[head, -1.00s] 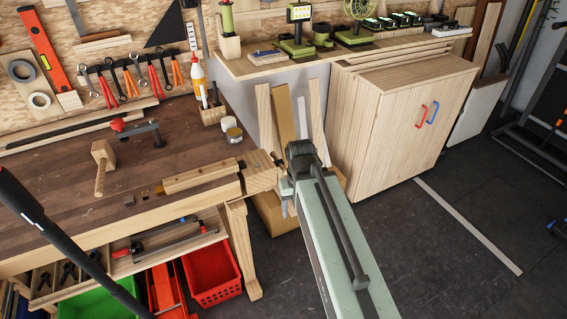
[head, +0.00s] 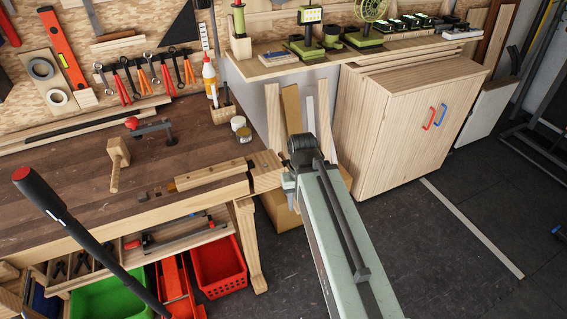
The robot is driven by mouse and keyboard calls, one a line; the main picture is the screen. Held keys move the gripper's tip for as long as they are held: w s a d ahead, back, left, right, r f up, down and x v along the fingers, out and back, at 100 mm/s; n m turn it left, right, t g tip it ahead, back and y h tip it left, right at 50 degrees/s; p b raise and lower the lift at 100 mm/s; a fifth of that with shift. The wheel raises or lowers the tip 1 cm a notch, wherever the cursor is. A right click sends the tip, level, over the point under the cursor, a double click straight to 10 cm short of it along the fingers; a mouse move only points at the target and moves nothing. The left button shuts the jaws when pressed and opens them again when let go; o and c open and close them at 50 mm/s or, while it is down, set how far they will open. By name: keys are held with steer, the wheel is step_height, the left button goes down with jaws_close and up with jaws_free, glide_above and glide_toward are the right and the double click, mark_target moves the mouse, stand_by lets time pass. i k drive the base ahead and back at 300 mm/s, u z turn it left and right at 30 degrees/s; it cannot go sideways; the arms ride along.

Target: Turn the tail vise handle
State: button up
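The wooden tail vise (head: 263,174) is at the right front corner of the workbench (head: 60,200). Its pale wooden jaw runs along the bench's front edge, with a dark gap beside it. My arm reaches up from the bottom right, and its dark wrist is at the right end of the vise. The vise handle cannot be made out behind my wrist. My gripper (head: 289,182) is mostly hidden by the arm, with only a small pale part showing next to the vise end. I cannot see its fingers or whether it touches the handle.
A black pole with a red tip (head: 30,180) crosses the left foreground. Red (head: 217,268) and green (head: 105,298) crates sit below. A cabinet (head: 400,130) stands behind, with open floor right.

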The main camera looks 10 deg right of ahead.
mark_target(285, 162)
steer(key=u, duration=3.8)
steer(key=k, duration=2.6)
steer(key=z, duration=0.8)
